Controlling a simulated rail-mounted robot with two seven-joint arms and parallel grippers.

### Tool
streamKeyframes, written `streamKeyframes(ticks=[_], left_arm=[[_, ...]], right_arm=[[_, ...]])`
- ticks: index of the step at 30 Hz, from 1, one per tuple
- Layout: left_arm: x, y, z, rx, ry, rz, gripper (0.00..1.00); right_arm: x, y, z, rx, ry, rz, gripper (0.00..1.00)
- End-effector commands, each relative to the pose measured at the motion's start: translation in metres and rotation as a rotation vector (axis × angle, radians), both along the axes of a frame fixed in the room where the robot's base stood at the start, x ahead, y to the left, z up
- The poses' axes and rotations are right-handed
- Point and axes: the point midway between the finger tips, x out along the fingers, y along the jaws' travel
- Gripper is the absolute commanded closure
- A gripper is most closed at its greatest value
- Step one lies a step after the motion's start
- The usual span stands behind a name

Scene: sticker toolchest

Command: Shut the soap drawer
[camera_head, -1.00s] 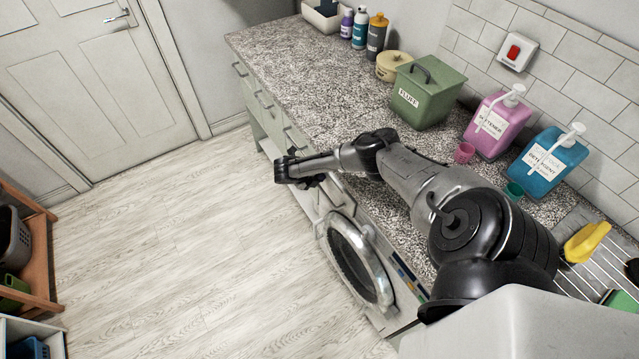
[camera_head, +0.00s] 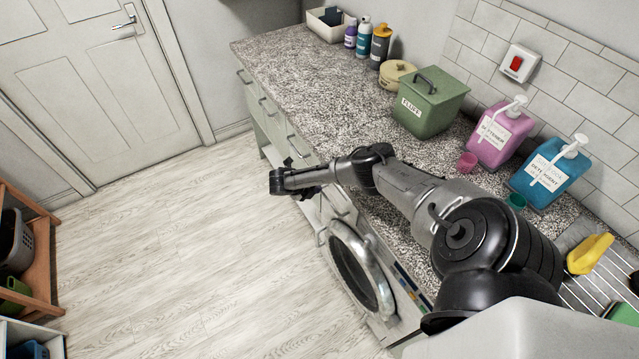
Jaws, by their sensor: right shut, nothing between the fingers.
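The front-loading washing machine (camera_head: 388,292), with its round glass door, stands under the speckled counter. A pale drawer front (camera_head: 338,203) at its upper left, beside my right forearm, looks like the soap drawer. The arm partly covers it, and I cannot tell how far it stands out. My right arm reaches in from the right across the counter. Its black right gripper (camera_head: 306,193) is over the floor just in front of the cabinet fronts, to the left of the drawer. It is shut and empty, with its fingertips small and partly hidden by the wrist. My left gripper is not in view.
On the counter (camera_head: 300,85) stand a green fluff bin (camera_head: 428,105), a pink softener bottle (camera_head: 494,135), a blue detergent bottle (camera_head: 548,172) and small cups. Cabinet drawers with handles line the front. The wooden floor (camera_head: 180,250) in front is clear.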

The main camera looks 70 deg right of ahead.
Motion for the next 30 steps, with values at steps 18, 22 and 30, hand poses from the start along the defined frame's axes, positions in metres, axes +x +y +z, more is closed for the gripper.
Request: streamKeyframes(ticks=[18,22,30], left_arm=[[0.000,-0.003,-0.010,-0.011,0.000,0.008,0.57],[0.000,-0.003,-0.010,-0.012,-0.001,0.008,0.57],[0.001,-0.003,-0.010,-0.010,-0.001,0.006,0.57]], right_arm=[[0.048,0.055,0.064,0.005,-0.004,0.000,1.00],[0.050,0.058,0.068,0.004,-0.003,-0.001,1.00],[0.050,0.059,0.069,0.001,-0.006,-0.005,1.00]])
